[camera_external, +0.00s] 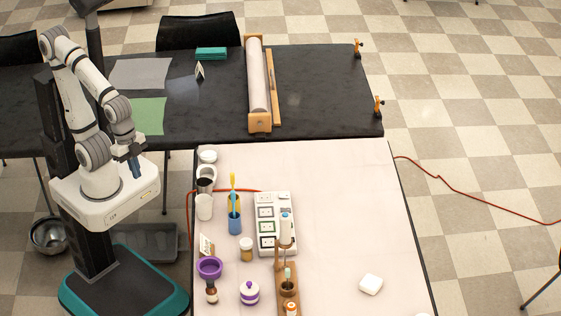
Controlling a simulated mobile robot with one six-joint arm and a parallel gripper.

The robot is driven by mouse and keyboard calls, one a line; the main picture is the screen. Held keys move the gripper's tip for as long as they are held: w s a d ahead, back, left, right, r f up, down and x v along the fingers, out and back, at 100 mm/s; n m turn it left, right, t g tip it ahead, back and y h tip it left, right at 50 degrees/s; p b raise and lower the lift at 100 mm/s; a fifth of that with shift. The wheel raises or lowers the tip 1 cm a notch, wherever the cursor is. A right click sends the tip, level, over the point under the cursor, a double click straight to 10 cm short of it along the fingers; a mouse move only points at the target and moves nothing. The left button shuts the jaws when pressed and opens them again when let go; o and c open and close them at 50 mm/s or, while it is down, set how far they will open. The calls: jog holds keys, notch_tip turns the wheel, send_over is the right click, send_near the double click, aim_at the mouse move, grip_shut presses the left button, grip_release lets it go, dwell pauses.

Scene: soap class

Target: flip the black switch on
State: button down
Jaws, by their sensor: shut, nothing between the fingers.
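A white power strip (261,203) lies on the pink-white table, with a column of square sockets or switches on its left side. One of these has a dark black frame (267,242), near the strip's front end; whether it is the black switch, and its on or off position, is too small to tell. A green-framed one (266,227) sits just behind it. A white plug-like piece stands on the strip's right side. My gripper (135,170) is shut and empty, pointing down in front of my base, left of the table and well apart from the strip.
Left of the strip stand a blue cup with a brush (235,224), white cups, a jar (246,250) and a purple bowl (209,267). A wooden stand (288,290) is in front. A white block (370,284) lies right; the table's right half is mostly clear.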

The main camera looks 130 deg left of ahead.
jog(key=n+y+b, duration=0.3)
jog(key=n+b, duration=0.3)
jog(key=n, duration=0.3)
send_over(294, 239)
jog(key=s+d, duration=0.3)
jog(key=s, duration=0.1)
notch_tip(294, 239, down, 10)
jog(key=shift+w+d+r, duration=0.15)
jog(key=shift+w+d, duration=0.05)
jog(key=shift+w, duration=0.05)
jog(key=x, duration=0.9)
jog(key=d+x, duration=0.1)
jog(key=x, duration=0.3)
jog(key=shift+s+a+f+p, duration=0.15)
jog(key=shift+f+p, duration=0.25)
jog(key=shift+f, duration=0.2)
